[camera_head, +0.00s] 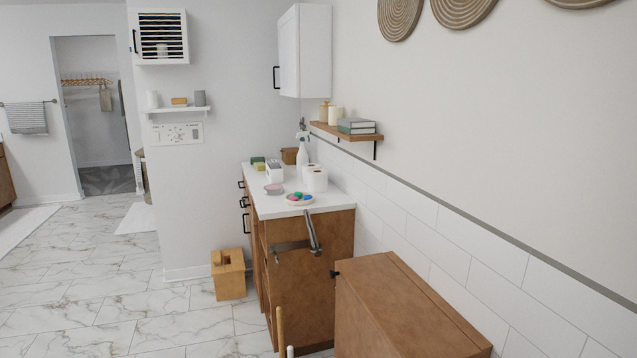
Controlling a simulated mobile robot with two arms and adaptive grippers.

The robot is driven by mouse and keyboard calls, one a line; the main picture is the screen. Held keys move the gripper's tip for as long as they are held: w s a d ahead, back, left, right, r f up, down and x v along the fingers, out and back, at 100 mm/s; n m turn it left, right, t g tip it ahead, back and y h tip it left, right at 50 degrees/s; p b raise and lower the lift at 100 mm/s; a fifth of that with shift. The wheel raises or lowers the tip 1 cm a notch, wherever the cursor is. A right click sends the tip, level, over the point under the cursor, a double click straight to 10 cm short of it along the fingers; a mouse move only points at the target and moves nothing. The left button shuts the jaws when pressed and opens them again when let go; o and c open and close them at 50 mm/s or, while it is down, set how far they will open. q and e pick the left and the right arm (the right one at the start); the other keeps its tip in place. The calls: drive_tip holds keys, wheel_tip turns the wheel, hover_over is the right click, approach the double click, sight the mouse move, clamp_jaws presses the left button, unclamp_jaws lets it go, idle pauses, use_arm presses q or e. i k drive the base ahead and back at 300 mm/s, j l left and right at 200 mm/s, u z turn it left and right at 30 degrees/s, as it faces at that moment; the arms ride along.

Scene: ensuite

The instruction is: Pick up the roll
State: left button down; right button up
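Two white paper rolls stand on the white countertop (265,207) of the brown cabinet in the middle of the view. The nearer roll (315,181) is upright near the wall side, with its dark core hole facing up. The other roll (307,167) is just behind it and partly hidden. I cannot tell whether the two touch. Neither of my grippers shows in the head view, and nothing is seen touching the rolls.
A dish with colored pieces (300,199) lies in front of the rolls. A spray bottle (302,150) stands behind them. A metal fixture (312,235) projects from the cabinet's end. A brown box-like cabinet (400,305) stands at the front right.

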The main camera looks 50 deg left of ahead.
sight(317, 179)
drive_tip(key=k+j, duration=0.4)
drive_tip(key=j, duration=0.35)
drive_tip(key=k+j, duration=0.15)
drive_tip(key=j, duration=0.3)
drive_tip(key=k+j, duration=0.1)
drive_tip(key=j, duration=0.4)
drive_tip(key=k+j+u, duration=0.1)
drive_tip(key=j, duration=0.35)
drive_tip(key=k+j, duration=0.1)
drive_tip(key=j, duration=0.35)
drive_tip(key=k+j, duration=0.1)
drive_tip(key=j, duration=0.4)
drive_tip(key=i+j, duration=0.1)
drive_tip(key=j, duration=0.3)
drive_tip(key=i+j, duration=0.1)
drive_tip(key=j, duration=0.3)
drive_tip(key=j+u, duration=0.1)
drive_tip(key=j, duration=0.35)
drive_tip(key=i+j, duration=0.15)
drive_tip(key=j, duration=0.25)
drive_tip(key=i+j, duration=0.15)
drive_tip(key=j, duration=0.25)
drive_tip(key=i+j, duration=0.1)
drive_tip(key=j, duration=0.3)
drive_tip(key=i+j+u, duration=0.1)
drive_tip(key=j, duration=0.3)
